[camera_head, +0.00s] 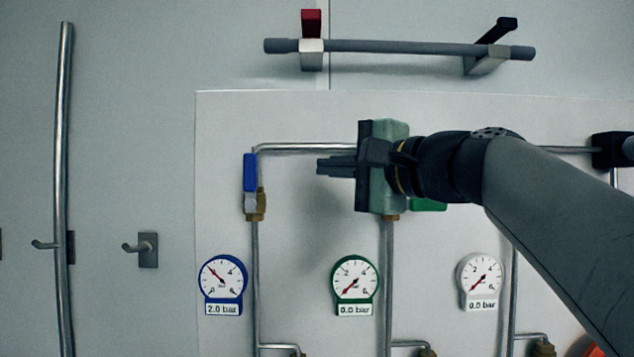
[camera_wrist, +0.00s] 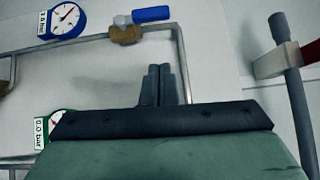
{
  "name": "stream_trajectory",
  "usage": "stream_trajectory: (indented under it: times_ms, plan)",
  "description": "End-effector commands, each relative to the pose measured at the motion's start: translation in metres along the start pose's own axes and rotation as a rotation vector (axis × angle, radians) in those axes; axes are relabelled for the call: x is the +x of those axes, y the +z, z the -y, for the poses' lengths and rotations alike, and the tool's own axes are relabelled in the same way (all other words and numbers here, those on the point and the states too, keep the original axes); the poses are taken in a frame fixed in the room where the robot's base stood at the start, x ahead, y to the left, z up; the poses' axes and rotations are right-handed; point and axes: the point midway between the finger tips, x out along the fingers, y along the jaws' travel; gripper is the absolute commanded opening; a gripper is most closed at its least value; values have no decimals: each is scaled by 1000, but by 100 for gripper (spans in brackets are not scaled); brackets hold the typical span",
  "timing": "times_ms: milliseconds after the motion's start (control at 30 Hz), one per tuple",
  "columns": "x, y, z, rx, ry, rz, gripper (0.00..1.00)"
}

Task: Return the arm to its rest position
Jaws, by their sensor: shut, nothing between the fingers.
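My gripper (camera_head: 338,165) is in front of the white panel in the head view, pointing left, with its arm coming in from the right. In the wrist view its two fingers (camera_wrist: 158,84) lie side by side, shut with nothing between them. The blue valve handle (camera_head: 250,172) stands upright to the left of the fingertips, apart from them; it also shows in the wrist view (camera_wrist: 151,14). A green valve handle (camera_head: 430,205) is partly hidden behind my gripper and wrist.
Pipes run over the panel (camera_head: 300,230). Below are a blue gauge (camera_head: 222,277) reading 2.0 bar, a green gauge (camera_head: 354,277) and a white gauge (camera_head: 479,274), both at 0.0 bar. A grey bar (camera_head: 400,48) is above; a vertical rail (camera_head: 62,180) and hook (camera_head: 146,249) are left.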

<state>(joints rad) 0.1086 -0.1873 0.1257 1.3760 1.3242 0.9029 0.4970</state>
Motion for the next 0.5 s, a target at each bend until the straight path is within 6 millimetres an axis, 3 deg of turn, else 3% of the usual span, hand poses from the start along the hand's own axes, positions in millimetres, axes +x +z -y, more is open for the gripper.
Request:
stream_trajectory:
  times_ms: [133,367,433,500]
  plan:
    - [-17,0,0,0,-1,-1,0]
    - [-23,-1,0,0,4,-2,0]
    - [-22,-4,-10,-5,27,-10,0]
    - [-21,-11,-33,-21,81,-27,0]
